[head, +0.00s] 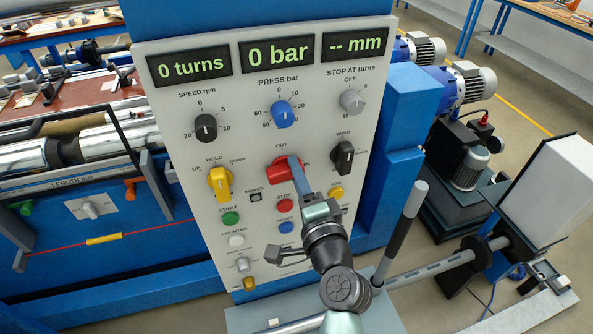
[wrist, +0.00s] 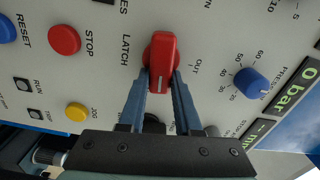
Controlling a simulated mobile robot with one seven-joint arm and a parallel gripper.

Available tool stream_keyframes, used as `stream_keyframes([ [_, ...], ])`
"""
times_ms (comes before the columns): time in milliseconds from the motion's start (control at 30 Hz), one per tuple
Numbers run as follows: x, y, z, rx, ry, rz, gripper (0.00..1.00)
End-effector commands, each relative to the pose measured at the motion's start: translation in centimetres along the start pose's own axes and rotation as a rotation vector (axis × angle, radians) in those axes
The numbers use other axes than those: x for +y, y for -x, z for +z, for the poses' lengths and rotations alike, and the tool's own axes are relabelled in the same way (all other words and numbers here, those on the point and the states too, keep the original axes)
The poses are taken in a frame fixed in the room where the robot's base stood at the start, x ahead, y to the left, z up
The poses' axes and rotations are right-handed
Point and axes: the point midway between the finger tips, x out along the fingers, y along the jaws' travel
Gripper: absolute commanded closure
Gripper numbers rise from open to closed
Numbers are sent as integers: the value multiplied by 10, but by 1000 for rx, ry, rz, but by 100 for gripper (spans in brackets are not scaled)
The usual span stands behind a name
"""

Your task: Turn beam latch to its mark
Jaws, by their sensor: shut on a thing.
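The beam latch is a red knob (head: 276,175) on the grey control panel, with an OUT label above it and an IN label at its right in the head view. My gripper (head: 294,166) reaches it from the lower right and hides part of it. In the wrist view the red knob (wrist: 161,52) stands between the two blue fingers of my gripper (wrist: 160,82), which are shut on its handle. A pale line on the handle's near end points down in the wrist view, away from the LATCH label side and across from OUT. The IN label is hidden there.
A yellow HOLD knob (head: 219,184), black WIND knob (head: 345,157), blue PRESS knob (head: 282,114), red STOP button (head: 284,206) and blue RESET button (head: 286,227) surround the latch. A black-gripped lever (head: 403,228) stands right of my arm. The space directly before the panel's left side is clear.

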Motion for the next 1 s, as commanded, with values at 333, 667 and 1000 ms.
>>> stream_keyframes([
  [333, 3, 0, 0, 0, -128, 2, 100],
  [667, 4, 0, 0, -1, -150, 1, 100],
  [1000, 4, 0, 0, 0, -149, 1, 42],
])
